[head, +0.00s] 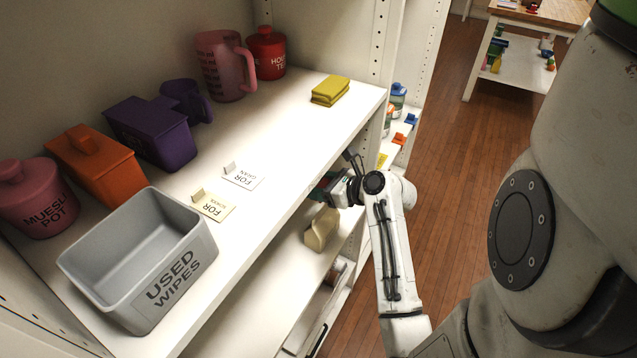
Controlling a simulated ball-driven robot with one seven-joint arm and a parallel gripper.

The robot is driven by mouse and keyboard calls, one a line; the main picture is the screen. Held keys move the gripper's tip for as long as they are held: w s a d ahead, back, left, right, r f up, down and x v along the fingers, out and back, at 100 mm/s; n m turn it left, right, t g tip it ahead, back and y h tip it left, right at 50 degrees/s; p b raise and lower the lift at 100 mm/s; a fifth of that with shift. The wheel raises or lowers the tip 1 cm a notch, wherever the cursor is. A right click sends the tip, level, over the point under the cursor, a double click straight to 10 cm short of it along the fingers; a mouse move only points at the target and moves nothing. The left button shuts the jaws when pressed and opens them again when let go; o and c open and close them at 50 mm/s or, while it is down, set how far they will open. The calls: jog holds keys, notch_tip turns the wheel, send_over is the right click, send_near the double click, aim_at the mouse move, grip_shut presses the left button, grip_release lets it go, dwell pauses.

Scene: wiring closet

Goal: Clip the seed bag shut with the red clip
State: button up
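My gripper (340,187) is at the front edge of the upper shelf, at its right end, above the lower shelf. Its fingers are partly hidden by the shelf edge and the wrist, so I cannot tell whether it is open or shut or holds anything. A small beige bag-like thing (321,229) stands on the lower shelf, below and left of the gripper; I cannot tell if it is the seed bag. I cannot make out a red clip for certain. A small orange-red piece (399,139) lies on the shelf beyond the upright.
The upper shelf (300,125) holds a grey used-wipes bin (190,280), a muesli pot (37,197), an orange box (98,165), a purple container (150,132), a pink jug (226,70), a red pot (266,52) and yellow cloths (330,91). Wooden floor (445,200) is open at right.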

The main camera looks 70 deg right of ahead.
jog(key=shift+r+p, duration=0.2)
jog(key=shift+p, duration=0.4)
jog(key=shift+p, duration=0.3)
jog(key=shift+s+f+b, duration=0.1)
jog(key=shift+f+b, duration=1)
jog(key=shift+f, duration=1.65)
jog(key=shift+f, duration=0.65)
jog(key=o, duration=1.1)
jog(key=v, duration=1)
jog(key=shift+s+r+b, duration=0.25)
jog(key=shift+s+b, duration=0.05)
